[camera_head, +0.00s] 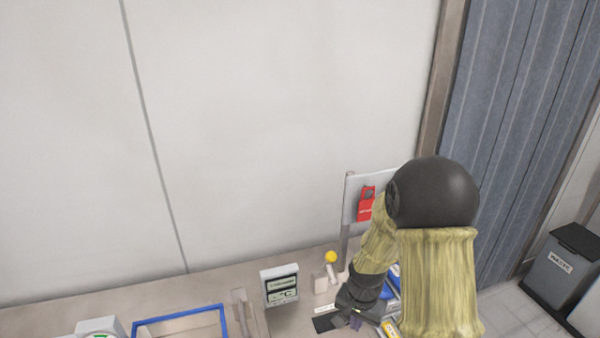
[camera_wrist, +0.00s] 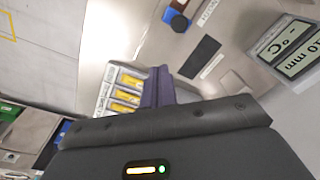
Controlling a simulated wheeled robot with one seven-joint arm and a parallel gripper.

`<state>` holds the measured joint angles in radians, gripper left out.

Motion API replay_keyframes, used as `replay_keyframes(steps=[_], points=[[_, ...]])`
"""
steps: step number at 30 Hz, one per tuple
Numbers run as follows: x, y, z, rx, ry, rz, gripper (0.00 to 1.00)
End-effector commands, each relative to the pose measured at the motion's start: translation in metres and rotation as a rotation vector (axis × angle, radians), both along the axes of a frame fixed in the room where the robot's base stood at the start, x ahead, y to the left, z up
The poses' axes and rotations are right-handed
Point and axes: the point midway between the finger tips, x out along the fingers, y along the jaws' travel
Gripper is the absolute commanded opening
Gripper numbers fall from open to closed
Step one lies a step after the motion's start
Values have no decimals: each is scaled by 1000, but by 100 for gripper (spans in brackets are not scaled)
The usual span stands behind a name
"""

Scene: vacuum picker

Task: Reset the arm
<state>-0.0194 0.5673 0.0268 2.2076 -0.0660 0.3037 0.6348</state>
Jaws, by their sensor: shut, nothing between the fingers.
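My arm, with a black joint and yellowish sleeves, reaches down over the right part of the bench in the head view. My gripper (camera_wrist: 158,86) shows in the wrist view as two dark purple fingers pressed together, with nothing between them. In the head view the arm's end is low over the bench, and its fingertips are too small to make out. In the wrist view a tray with several yellow items (camera_wrist: 127,84) lies just left of the fingers. A dark flat rectangle (camera_wrist: 201,57) lies to their right.
A digital display (camera_head: 280,285) stands left of my arm, beside a yellow ball (camera_head: 330,257) on a white holder. A red tag (camera_head: 366,203) hangs on an upright panel behind the arm. A blue-rimmed tray (camera_head: 182,314) is at lower left. A grey bin (camera_head: 560,268) stands far right.

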Motion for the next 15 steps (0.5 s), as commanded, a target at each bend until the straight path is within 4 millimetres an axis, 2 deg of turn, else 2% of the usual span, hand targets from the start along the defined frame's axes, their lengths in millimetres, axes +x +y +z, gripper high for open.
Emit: replay_keyframes(steps=[6,15], points=[[-37,-8,45,-20,-68,196,0],[-96,-14,83,-62,-146,452,0]])
